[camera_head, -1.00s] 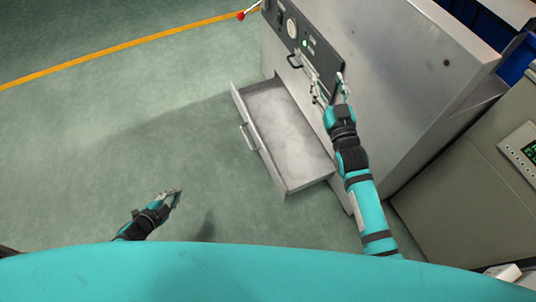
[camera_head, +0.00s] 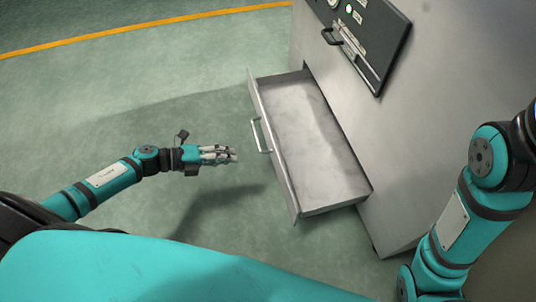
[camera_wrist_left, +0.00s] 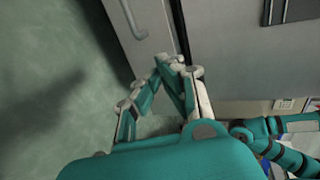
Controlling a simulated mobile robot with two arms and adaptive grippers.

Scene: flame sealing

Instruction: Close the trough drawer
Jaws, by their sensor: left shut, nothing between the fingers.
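The trough drawer (camera_head: 312,140) is a grey metal tray, pulled well out of the cabinet and empty. Its handle (camera_head: 260,136) is a silver bar on the front panel, facing left. My left gripper (camera_head: 234,154) is shut and empty, just left of the drawer front and slightly nearer than the handle, with a small gap between. In the left wrist view the left gripper's fingers (camera_wrist_left: 178,62) are together, and the drawer handle (camera_wrist_left: 132,18) shows at the top, ahead of them. My right arm shows at the right of the head view, but its gripper is out of view.
The grey metal cabinet (camera_head: 430,130) stands at the right, with a dark control panel (camera_head: 365,40) bearing a green light and a small handle. The green floor (camera_head: 120,90) left of the drawer is clear, with a yellow line (camera_head: 150,27) farther off.

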